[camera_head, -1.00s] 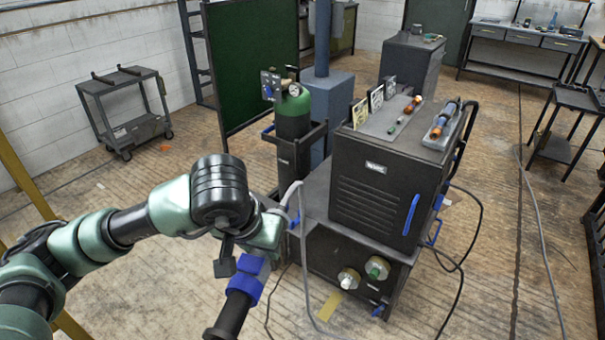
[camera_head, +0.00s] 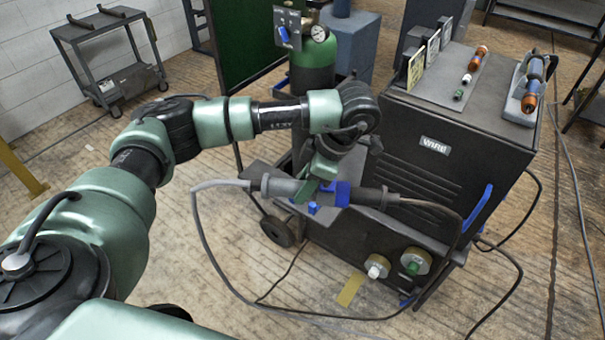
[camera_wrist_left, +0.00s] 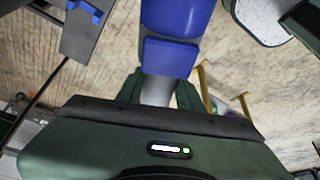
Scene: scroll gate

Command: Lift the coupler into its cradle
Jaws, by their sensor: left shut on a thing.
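The coupler (camera_head: 342,194) is a long cable joint with a grey part, a blue collar and a black end. It lies roughly level across the front of the welding cart in the head view. My left gripper (camera_head: 308,190) is shut on its grey part, beside the blue collar. In the left wrist view the blue collar (camera_wrist_left: 172,55) stands beyond my left gripper (camera_wrist_left: 157,92). A small blue piece (camera_head: 313,208) shows just below the coupler; I cannot tell whether it is the cradle. My right gripper is out of view.
The black welder (camera_head: 415,150) stands just right of the coupler, with a blue handle (camera_head: 478,208). A green gas cylinder (camera_head: 312,62) stands behind. Cables hang from both coupler ends. A grey cart (camera_head: 105,62) is far left.

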